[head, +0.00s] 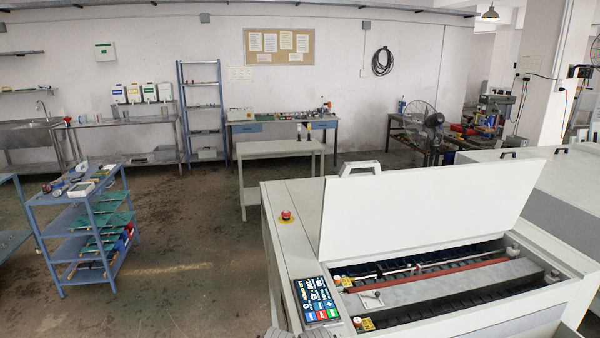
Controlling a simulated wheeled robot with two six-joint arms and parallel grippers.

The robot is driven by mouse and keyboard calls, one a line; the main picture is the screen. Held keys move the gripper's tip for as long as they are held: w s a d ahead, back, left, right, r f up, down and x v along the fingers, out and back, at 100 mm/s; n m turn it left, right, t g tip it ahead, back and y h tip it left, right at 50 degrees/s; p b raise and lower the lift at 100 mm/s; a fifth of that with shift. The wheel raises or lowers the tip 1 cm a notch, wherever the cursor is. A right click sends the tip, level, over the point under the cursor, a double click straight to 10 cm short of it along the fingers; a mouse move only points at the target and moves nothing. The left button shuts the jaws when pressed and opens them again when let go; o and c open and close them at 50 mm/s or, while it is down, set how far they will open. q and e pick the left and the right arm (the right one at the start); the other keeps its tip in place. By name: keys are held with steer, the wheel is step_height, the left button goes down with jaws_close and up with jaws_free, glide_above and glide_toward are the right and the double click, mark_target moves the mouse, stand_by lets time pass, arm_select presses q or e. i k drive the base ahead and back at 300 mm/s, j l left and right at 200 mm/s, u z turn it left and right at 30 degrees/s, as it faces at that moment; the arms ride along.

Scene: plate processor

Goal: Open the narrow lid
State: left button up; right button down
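A white plate processor stands at the right front. Farther back, a flat pale cover (535,180) with dark handles (507,155) lies shut. I cannot tell for sure which of these is the narrow lid. Neither gripper can be made out; only unclear grey shapes show at the bottom edge.
A touch panel (317,300) and a red stop button (287,216) sit on the processor's left side. A blue trolley (88,220) with boards stands at left. A grey table (280,150) stands behind the processor. The floor (180,265) between trolley and processor is clear.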

mark_target(378, 211)
steer(key=i+j+z, duration=0.1)
steer(key=j, duration=0.3)
steer(key=i+j+z, duration=0.15)
steer(key=j, duration=0.25)
steer(key=i+j+z, duration=0.1)
steer(key=j, duration=0.35)
steer(key=i, duration=0.1)
